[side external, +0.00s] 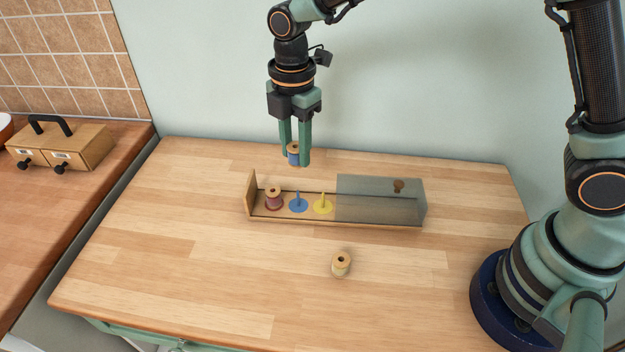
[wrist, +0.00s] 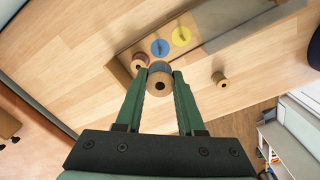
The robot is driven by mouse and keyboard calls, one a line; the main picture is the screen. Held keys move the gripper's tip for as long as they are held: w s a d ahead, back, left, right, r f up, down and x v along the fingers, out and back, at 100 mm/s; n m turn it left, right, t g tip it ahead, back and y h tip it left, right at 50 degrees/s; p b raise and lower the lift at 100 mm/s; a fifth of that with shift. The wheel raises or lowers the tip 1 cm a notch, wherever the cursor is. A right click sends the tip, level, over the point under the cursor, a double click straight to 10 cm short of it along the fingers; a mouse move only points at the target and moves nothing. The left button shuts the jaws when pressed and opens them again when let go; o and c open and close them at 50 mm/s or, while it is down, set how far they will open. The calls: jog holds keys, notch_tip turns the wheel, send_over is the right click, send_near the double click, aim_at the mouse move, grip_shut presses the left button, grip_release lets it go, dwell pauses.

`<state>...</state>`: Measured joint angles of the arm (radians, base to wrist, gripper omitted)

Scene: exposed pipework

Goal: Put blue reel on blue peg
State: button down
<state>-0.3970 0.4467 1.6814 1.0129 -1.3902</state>
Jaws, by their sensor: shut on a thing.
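The blue reel (side external: 293,154) has wooden ends and is held between the green fingers of my gripper (side external: 297,160). It hangs in the air above and behind the wooden rack. In the wrist view the blue reel (wrist: 160,80) sits between the fingertips (wrist: 160,88), its wooden end facing the camera. The blue peg (side external: 298,203) stands on a round blue base in the rack (side external: 252,195), with nothing on it; it also shows in the wrist view (wrist: 160,47). The reel is apart from the peg.
A dark red reel (side external: 273,199) stands left of the blue peg. A yellow peg (side external: 323,205) to its right is bare. A grey see-through cover (side external: 380,187) with a knob covers the rack's right part. A pale reel (side external: 341,264) stands on the open tabletop in front.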

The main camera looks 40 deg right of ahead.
send_over(298, 192)
jog(key=shift+f, duration=2.8)
jog(key=shift+w+f, duration=0.1)
jog(key=shift+f, duration=2.75)
jog(key=shift+c, duration=2.2)
grip_release()
jog(key=shift+r, duration=0.15)
notch_tip(298, 192, up, 12)
jog(key=shift+f, duration=0.1)
